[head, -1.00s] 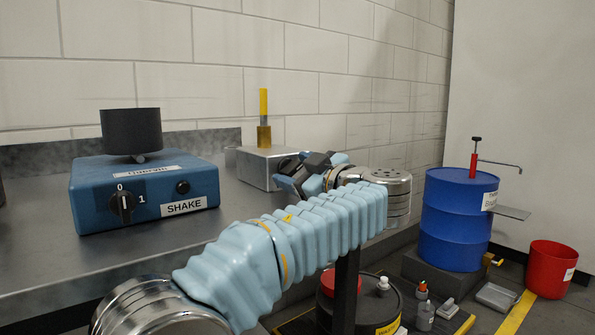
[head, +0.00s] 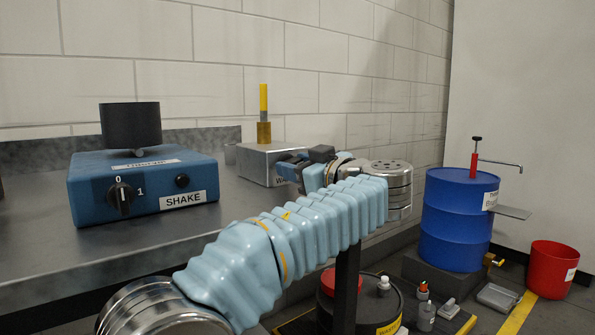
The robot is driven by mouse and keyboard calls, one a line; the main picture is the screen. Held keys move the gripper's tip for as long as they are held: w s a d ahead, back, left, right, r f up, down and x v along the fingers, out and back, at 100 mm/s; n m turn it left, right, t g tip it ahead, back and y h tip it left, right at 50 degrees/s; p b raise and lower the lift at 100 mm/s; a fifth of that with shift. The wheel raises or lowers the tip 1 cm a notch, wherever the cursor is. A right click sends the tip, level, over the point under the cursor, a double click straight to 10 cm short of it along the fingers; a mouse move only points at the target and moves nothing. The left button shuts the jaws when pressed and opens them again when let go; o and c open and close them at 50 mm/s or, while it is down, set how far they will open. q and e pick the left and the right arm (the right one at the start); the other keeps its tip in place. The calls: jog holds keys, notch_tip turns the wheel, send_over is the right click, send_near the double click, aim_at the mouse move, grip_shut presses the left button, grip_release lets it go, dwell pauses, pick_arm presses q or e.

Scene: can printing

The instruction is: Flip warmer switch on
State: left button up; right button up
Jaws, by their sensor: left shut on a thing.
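The warmer (head: 256,165) is a grey metal box on the bench at the back wall, with a brass cylinder (head: 264,132) and a yellow rod on top. Part of a label starting "WA" shows on its front. My left gripper (head: 284,169) is at the right part of the warmer's front face, its fingers pointing left. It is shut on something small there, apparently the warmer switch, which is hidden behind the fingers. My right gripper is not in view.
A blue shaker box (head: 140,190) labelled SHAKE, with a dial and a black cylinder on top, stands left on the metal bench (head: 235,205). A blue drum (head: 457,215), a red bin (head: 552,268) and a dark waste drum (head: 385,310) stand on the floor at right.

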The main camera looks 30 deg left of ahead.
pick_arm(q)
jog(key=shift+f+m+b, duration=0.1)
jog(key=shift+m+b, duration=0.2)
jog(key=shift+m, duration=0.9)
jog(key=o, duration=1.1)
jog(key=shift+c, duration=0.2)
jog(key=v, duration=1.4)
jog(key=shift+b, duration=0.35)
